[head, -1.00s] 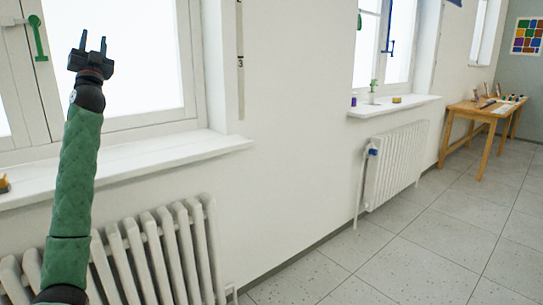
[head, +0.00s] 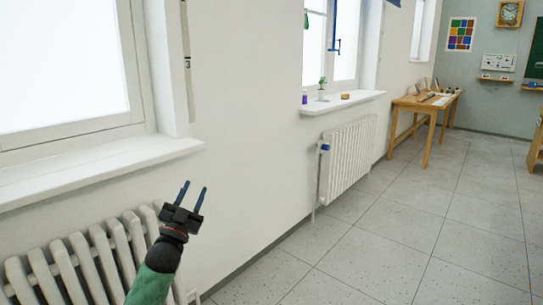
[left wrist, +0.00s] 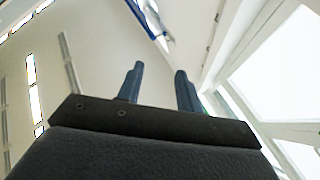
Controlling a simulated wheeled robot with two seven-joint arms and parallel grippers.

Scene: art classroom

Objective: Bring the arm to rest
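My left gripper (head: 192,197) is low in the head view, in front of the white wall and just right of the near radiator. Its two blue fingers stand apart with nothing between them. In the left wrist view the same fingers (left wrist: 159,90) are spread and empty, with the pale ceiling and a bright window beyond. My left arm's green sleeve comes up from the bottom edge. My right gripper is in neither view.
A near radiator (head: 85,262) stands under the near window sill (head: 100,172). A second radiator (head: 348,160) stands under the far sill (head: 345,103), which holds small items. A wooden table (head: 425,104) stands farther back. The tiled floor (head: 400,220) at right is clear.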

